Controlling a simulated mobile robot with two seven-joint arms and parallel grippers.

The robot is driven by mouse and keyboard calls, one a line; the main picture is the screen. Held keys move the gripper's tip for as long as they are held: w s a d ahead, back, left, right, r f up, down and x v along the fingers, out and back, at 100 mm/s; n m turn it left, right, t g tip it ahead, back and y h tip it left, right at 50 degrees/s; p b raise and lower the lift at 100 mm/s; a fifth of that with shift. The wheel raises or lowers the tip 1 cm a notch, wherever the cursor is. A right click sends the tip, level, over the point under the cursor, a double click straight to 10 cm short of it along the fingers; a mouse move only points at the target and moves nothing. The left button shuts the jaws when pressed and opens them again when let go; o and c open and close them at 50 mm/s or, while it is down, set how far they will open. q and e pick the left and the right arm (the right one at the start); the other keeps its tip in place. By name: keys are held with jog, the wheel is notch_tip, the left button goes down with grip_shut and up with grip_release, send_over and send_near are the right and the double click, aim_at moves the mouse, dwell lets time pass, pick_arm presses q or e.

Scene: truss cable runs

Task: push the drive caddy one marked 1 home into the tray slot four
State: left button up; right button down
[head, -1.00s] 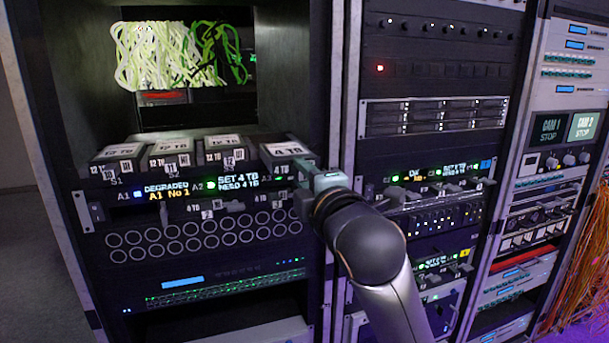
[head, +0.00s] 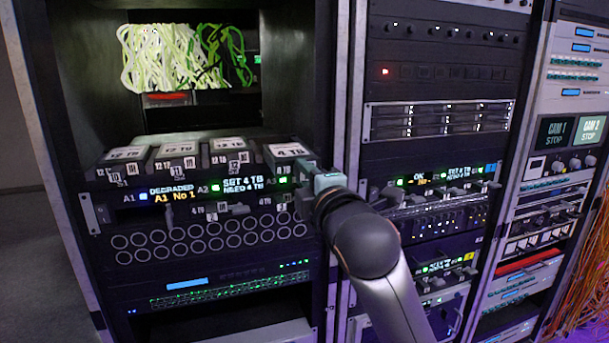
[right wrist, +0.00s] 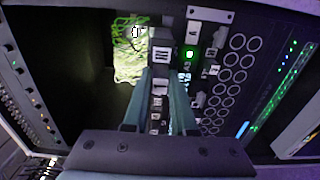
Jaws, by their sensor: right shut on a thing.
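A dark drive caddy (head: 289,150) with a white "4 TB" label lies at the right end of a row of similar caddies in the head view. No mark 1 can be made out on it. It sits in the rightmost place of the tray (head: 105,174); the slot's own label is hidden. My right gripper (head: 312,174) is shut at its front right end. In the right wrist view, the two fingers (right wrist: 160,78) reach forward with the caddy (right wrist: 161,57) between and ahead of their tips. How deep it sits cannot be told. My left gripper is not in view.
Several 12 TB caddies (head: 179,148) fill the row to the left. Below are lit displays (head: 172,194) reading "DEGRADED" and "SET 4 TB", and a panel of round holes (head: 190,237). A rack post (head: 349,90) stands close to the right. Cables (head: 170,57) hang behind.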

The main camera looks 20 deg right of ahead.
jog(key=shift+p, duration=0.4)
jog(key=shift+w, duration=0.15)
jog(key=shift+w+p, duration=0.35)
jog(key=shift+w, duration=0.8)
jog(key=shift+w, duration=0.15)
jog(key=shift+r+p, duration=0.1)
jog(key=shift+p, duration=0.4)
jog(key=shift+w, duration=0.1)
jog(key=shift+w+a+p, duration=0.15)
jog(key=shift+w+p, duration=0.7)
jog(key=shift+w, duration=2.1)
jog(key=shift+w, duration=0.1)
